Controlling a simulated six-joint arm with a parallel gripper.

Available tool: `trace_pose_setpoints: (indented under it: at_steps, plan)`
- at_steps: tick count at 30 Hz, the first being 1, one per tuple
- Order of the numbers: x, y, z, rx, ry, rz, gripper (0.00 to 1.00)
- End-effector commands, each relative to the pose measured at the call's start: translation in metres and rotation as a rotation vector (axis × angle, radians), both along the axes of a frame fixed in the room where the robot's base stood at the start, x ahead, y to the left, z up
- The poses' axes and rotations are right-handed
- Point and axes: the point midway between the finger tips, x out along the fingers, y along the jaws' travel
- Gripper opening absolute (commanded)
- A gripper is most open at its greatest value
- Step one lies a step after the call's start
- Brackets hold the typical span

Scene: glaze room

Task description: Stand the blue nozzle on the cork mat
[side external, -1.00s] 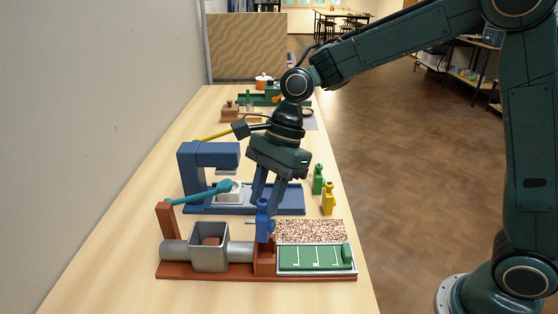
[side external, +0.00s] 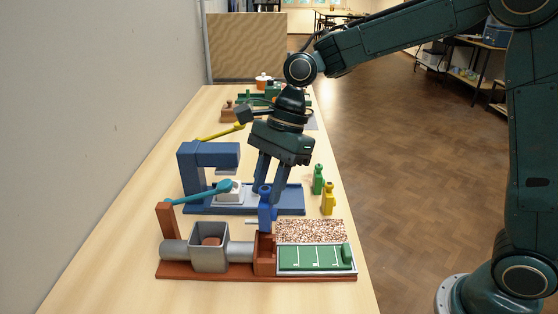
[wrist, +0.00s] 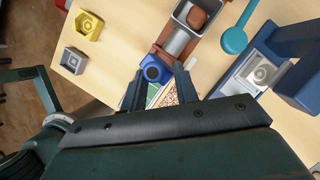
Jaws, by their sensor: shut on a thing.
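The blue nozzle (side external: 266,213) is upright between the fingers of my gripper (side external: 268,192), which is shut on it. In the side view its lower end is at the top of a rust-brown block (side external: 264,262); I cannot tell if it is fully clear of it. In the wrist view the nozzle (wrist: 152,71) shows end-on, with a dark centre, between the fingertips (wrist: 158,78). The cork mat (side external: 311,231), speckled brown and white, lies just right of the nozzle and looks bare. In the wrist view a fingertip hides part of the mat (wrist: 168,97).
A grey hopper (side external: 209,247) with a teal lever (side external: 205,193) stands to the left. A blue press (side external: 190,175) is behind. Green (side external: 318,181) and yellow (side external: 328,199) bottles stand behind the mat. A green board (side external: 312,258) lies in front of it.

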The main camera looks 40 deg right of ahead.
Motion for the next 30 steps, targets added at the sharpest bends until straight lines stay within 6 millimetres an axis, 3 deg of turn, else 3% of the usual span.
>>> trace_pose_setpoints:
  at_steps: [8,18,24,30]
  plan:
    - [0.003,-0.040,0.030,0.005,0.002,0.024,0.00]
    - [-0.009,-0.110,0.066,0.012,0.014,0.084,0.00]
    - [-0.018,-0.143,0.079,0.015,0.020,0.112,0.00]
    - [-0.025,-0.162,0.086,0.017,0.024,0.130,0.00]
